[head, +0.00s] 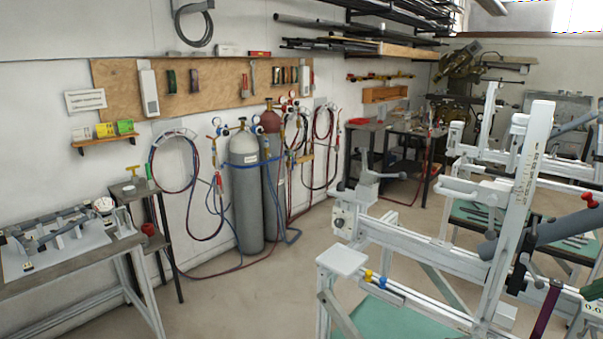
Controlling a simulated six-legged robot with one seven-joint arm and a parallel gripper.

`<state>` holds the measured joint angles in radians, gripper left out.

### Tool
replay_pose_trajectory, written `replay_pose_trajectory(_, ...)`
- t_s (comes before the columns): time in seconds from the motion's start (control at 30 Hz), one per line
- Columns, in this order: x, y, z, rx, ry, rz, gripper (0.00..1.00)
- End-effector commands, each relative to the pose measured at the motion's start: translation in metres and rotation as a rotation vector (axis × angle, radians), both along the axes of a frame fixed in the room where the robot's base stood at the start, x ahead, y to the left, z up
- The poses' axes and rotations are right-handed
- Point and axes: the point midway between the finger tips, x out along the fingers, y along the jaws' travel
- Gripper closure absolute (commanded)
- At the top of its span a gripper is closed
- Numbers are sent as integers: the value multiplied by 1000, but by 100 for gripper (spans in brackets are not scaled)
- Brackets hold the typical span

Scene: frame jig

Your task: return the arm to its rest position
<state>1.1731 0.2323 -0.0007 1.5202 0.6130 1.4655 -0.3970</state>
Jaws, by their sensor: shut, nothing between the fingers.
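My gripper and arm do not show in the head view. The frame jig (405,240) fills the right side, a pale metal stand with rails and clamps. Its tall upright post (527,165) carries a printed scale. A dark grey tube (560,229) runs through the jig at the right, partly hidden behind the post. A small white plate (342,261) sits at the jig's near left corner.
Two gas cylinders (246,195) with hoses stand against the wall. A workbench (75,262) with a fixture is at the left. Another bench (400,150) stands at the back. The concrete floor (270,290) between the left workbench and the jig is clear.

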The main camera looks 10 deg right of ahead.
Motion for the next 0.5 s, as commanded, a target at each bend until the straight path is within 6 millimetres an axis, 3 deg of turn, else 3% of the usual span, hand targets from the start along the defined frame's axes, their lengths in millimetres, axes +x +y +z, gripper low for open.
replay_pose_trajectory(0.37, 44, 106, 5, -105, 80, 130, 100)
replay_pose_trajectory(0.5, 52, 168, 4, -179, 108, 205, 100)
